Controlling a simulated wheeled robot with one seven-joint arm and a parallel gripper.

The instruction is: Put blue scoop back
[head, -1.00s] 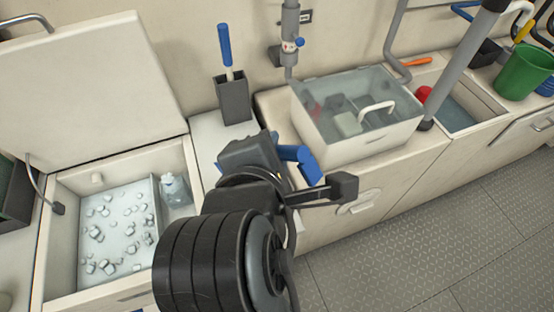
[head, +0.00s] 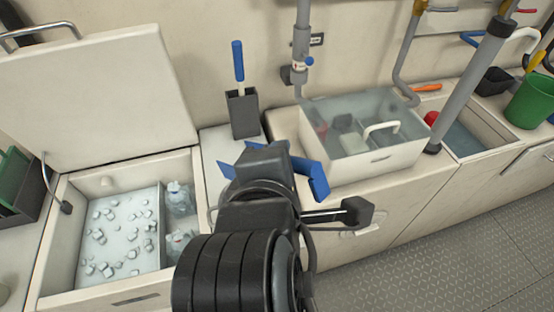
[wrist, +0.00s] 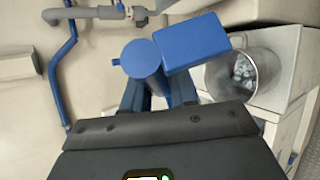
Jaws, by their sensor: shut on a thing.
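The blue scoop (wrist: 193,42) is in my gripper (wrist: 156,82), with its boxy part and a round blue end showing past the fingers in the wrist view. In the head view, my gripper is mostly hidden behind my own wrist. Blue shows on both sides of it, and the larger piece of the scoop (head: 313,180) is on the right. The gripper is in front of the counter between the open ice bin (head: 110,285) and the clear-lidded box (head: 385,165). I cannot tell how far above the counter the scoop is.
A grey holder (head: 243,115) with a blue-handled tool (head: 238,60) stands against the wall. The ice bin's lid (head: 95,95) is raised. A sink-like well (head: 462,128) and green bucket (head: 528,102) are at right. A metal bucket (wrist: 243,72) shows in the wrist view.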

